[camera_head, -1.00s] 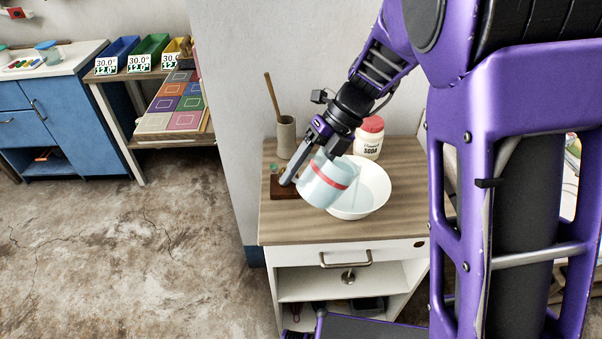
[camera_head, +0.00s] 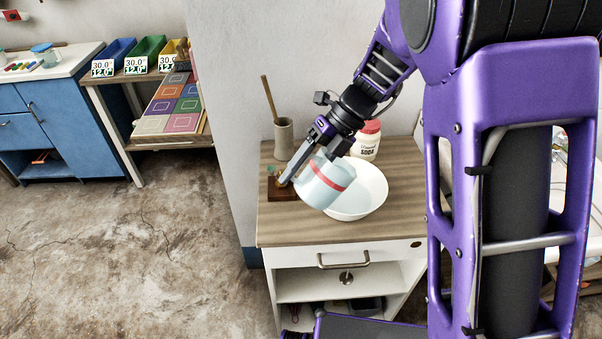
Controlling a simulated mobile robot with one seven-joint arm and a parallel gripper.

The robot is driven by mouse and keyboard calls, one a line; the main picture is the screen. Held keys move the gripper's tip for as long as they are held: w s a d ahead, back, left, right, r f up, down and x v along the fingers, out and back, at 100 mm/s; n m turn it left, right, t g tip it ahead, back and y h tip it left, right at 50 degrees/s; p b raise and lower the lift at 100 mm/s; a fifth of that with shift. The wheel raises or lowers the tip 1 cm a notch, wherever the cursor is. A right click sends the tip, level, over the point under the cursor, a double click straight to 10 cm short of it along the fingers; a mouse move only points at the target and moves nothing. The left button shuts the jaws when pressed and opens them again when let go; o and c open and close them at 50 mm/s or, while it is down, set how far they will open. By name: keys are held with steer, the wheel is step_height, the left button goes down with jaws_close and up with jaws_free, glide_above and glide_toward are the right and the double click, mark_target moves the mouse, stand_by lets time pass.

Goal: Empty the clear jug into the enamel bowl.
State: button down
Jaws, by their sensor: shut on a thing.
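The clear jug (camera_head: 322,186), pale with a red band, is tilted over the left side of the white enamel bowl (camera_head: 372,200). My gripper (camera_head: 308,158) is shut on the jug at its upper left and holds it above the worktop. Pale bluish liquid shows inside the bowl. The jug hides the bowl's left rim. I cannot tell how much liquid is left in the jug or whether any is flowing now.
A jar labelled soda with a red lid (camera_head: 367,140) stands behind the bowl. A grey crock (camera_head: 284,138) with a wooden handle stands at the back left. A dark wooden block (camera_head: 282,190) lies left of the jug. The worktop's front (camera_head: 300,232) is clear.

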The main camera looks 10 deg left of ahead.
mark_target(323, 159)
steer(key=shift+d+r, duration=0.1)
steer(key=shift+r, duration=0.05)
stand_by(0.5)
steer(key=shift+w+d+r+g+y+p, duration=0.15)
steer(key=shift+w+d+g+y+p, duration=0.05)
steer(key=shift+g+y+p, duration=0.25)
steer(key=shift+d, duration=0.1)
stand_by(1.1)
steer(key=shift+w+d+r+g+y+p, duration=0.25)
steer(key=shift+y+p, duration=0.1)
steer(key=shift+y, duration=0.2)
steer(key=shift+d, duration=0.1)
stand_by(1.0)
steer(key=shift+w+d+r+y, duration=0.1)
steer(key=shift+w+d+y, duration=0.2)
steer(key=shift+y, duration=0.1)
steer(key=shift+d+g, duration=0.15)
steer(key=shift+g, duration=0.25)
stand_by(0.7)
steer(key=shift+w+d+r+y, duration=0.1)
steer(key=shift+w+d+y, duration=0.05)
steer(key=shift+y, duration=0.35)
